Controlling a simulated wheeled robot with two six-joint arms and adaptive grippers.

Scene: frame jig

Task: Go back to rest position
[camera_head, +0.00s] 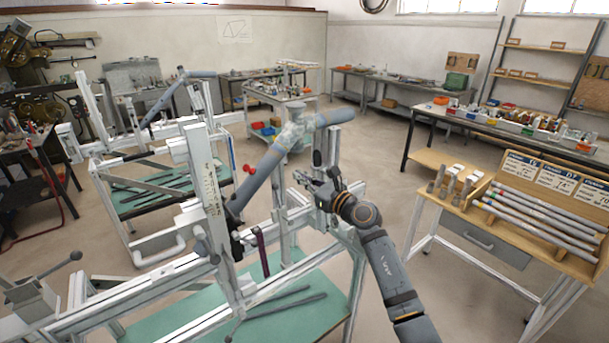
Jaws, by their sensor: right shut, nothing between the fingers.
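My right arm comes in from the lower right, and its gripper (303,179) is at the right side of the frame jig (205,190). The gripper is shut with nothing visible between its fingers. It looks close to the jig's right upright, but I cannot tell whether it touches. Blue-grey tubes (262,180) are held in the jig, one slanting and one reaching up right to a joint. My left gripper is not in view.
The jig's white rails and green lower shelf (290,310) fill the lower left and middle. A second jig (160,135) stands behind. A wooden bench with a tube rack (540,215) is at right. Bare floor (395,190) lies between my right arm and that bench.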

